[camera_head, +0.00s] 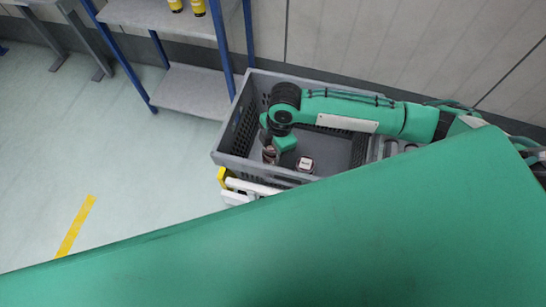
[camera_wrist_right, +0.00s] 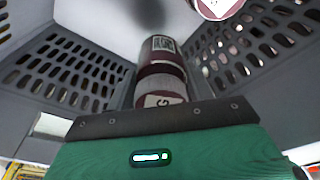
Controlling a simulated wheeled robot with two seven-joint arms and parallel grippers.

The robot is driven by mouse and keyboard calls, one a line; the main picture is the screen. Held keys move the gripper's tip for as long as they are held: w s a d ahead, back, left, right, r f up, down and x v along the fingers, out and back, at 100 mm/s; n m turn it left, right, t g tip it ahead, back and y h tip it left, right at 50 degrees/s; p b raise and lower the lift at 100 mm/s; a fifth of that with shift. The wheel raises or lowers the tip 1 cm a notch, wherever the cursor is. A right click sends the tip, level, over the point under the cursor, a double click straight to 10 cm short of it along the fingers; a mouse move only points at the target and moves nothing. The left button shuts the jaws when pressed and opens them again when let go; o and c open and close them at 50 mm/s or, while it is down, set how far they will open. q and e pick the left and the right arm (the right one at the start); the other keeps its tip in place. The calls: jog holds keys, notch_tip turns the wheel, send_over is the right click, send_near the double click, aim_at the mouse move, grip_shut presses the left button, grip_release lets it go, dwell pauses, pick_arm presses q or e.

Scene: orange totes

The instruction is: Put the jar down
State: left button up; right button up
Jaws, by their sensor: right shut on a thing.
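My right gripper (camera_head: 275,145) reaches down into a grey crate (camera_head: 232,135) in the head view and is shut on a dark red and white jar (camera_head: 269,156). This jar is near the crate's left end, and the gripper partly hides it. The wrist view shows the held jar (camera_wrist_right: 160,88) in front of the green gripper body, low between the crate's slotted walls. I cannot tell whether its base touches the crate floor. A second jar (camera_head: 305,164) stands in the crate to the right, and part of it shows at the wrist view's top (camera_wrist_right: 217,8). My left gripper is out of view.
The crate walls (camera_wrist_right: 75,70) rise close on both sides of the gripper. Bare crate floor (camera_head: 335,155) lies right of the second jar. A blue-framed shelf (camera_head: 190,90) with yellow items (camera_head: 198,7) stands behind left. A wall runs behind the crate.

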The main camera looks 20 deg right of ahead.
aim_at(273, 160)
jog(key=shift+f, duration=3.4)
jog(key=shift+f, duration=0.1)
jog(key=o, duration=1.2)
jog(key=shift+o, duration=0.2)
jog(key=r, duration=0.4)
jog(key=d+r, duration=0.1)
jog(key=r, duration=0.3)
jog(key=d+r, duration=0.1)
jog(key=r, duration=0.3)
jog(key=shift+w, duration=0.15)
